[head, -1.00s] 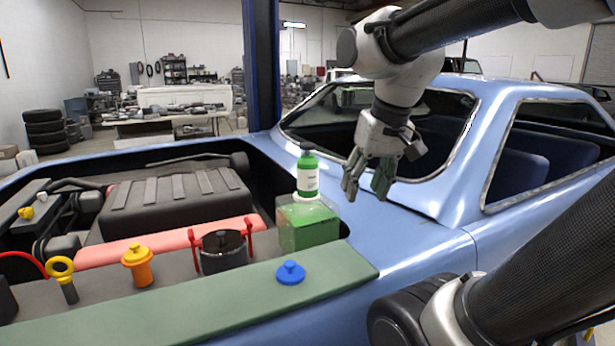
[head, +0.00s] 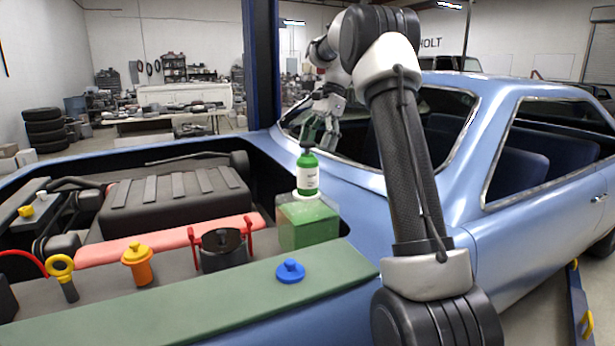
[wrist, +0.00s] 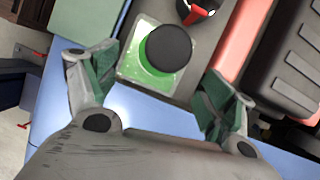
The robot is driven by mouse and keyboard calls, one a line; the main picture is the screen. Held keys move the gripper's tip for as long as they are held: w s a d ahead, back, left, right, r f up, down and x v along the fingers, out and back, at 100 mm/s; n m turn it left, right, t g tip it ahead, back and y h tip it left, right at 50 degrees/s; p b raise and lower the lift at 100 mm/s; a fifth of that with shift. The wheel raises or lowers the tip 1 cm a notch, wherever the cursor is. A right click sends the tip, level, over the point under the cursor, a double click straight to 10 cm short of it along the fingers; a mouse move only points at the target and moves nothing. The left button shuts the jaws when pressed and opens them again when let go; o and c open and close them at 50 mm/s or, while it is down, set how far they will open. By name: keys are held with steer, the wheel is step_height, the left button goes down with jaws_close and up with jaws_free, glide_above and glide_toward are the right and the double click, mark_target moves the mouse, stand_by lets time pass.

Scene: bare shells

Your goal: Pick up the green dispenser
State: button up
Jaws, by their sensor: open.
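The green dispenser (head: 308,178) is an upright green bottle with a dark cap and a white label. It stands on a translucent green box (head: 309,225) at the engine bay's right side. In the wrist view I see the dispenser from its cap end, as a dark round cap (wrist: 168,48) with green around it. My gripper (head: 324,132) is just above and behind the dispenser in the head view. In the wrist view the open fingers of my gripper (wrist: 160,70) are spread wide, one on each side of the dispenser's line, and hold nothing.
A blue knobbed lid (head: 290,272) lies on the green strip (head: 200,296) in front. A dark pot with red handles (head: 223,250), an orange-capped container (head: 137,265) and a yellow ring-topped dipstick (head: 62,275) stand to the left. The blue car body (head: 400,225) borders the right.

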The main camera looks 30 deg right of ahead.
mark_target(308, 161)
steer(key=x, duration=0.7)
steer(key=shift+a+r, duration=0.2)
steer(key=shift+a, duration=0.15)
steer(key=shift+c, duration=0.2)
steer(key=shift+r, duration=0.1)
steer(key=c, duration=1.5)
